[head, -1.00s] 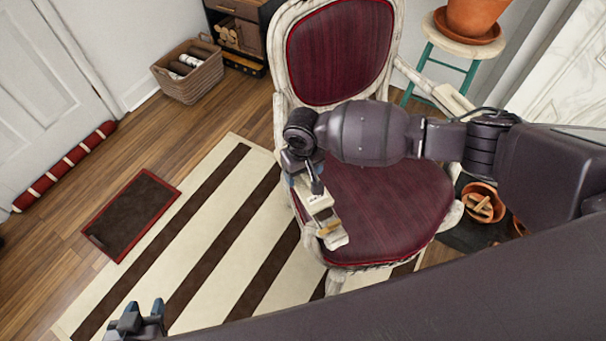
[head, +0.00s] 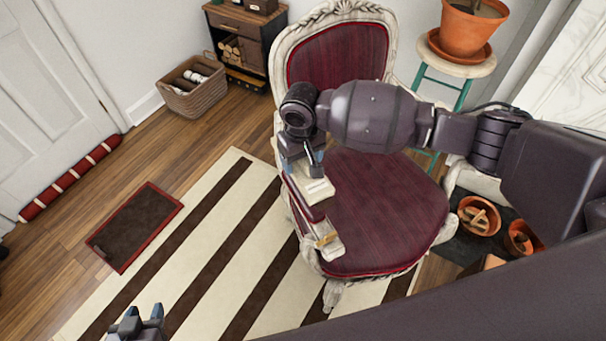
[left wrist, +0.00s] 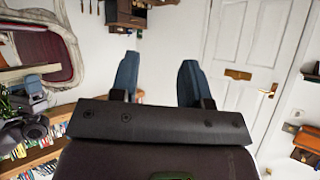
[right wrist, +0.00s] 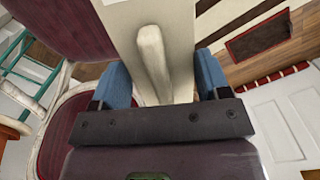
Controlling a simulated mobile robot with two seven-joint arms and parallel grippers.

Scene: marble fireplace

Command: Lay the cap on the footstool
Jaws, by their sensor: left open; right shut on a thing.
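My right gripper (head: 303,158) hangs over the left side of the armchair, shut on a pale cream object (head: 315,190). In the right wrist view this object (right wrist: 180,40) runs between the fingers as a broad pale slab with a raised bar; I cannot tell what it is. In the head view a dark red strip and a pale end with a brass-coloured bit show just below it. My left gripper (head: 138,318) is low at the left over the striped rug; its fingers (left wrist: 158,82) are apart and empty. I can make out no cap or footstool for certain.
The armchair (head: 385,220) has a dark red seat. A teal-legged stool (head: 458,62) with a potted plant (head: 472,25) stands behind it. A basket (head: 192,88), a red-edged mat (head: 135,225) and clay pots (head: 478,216) lie around.

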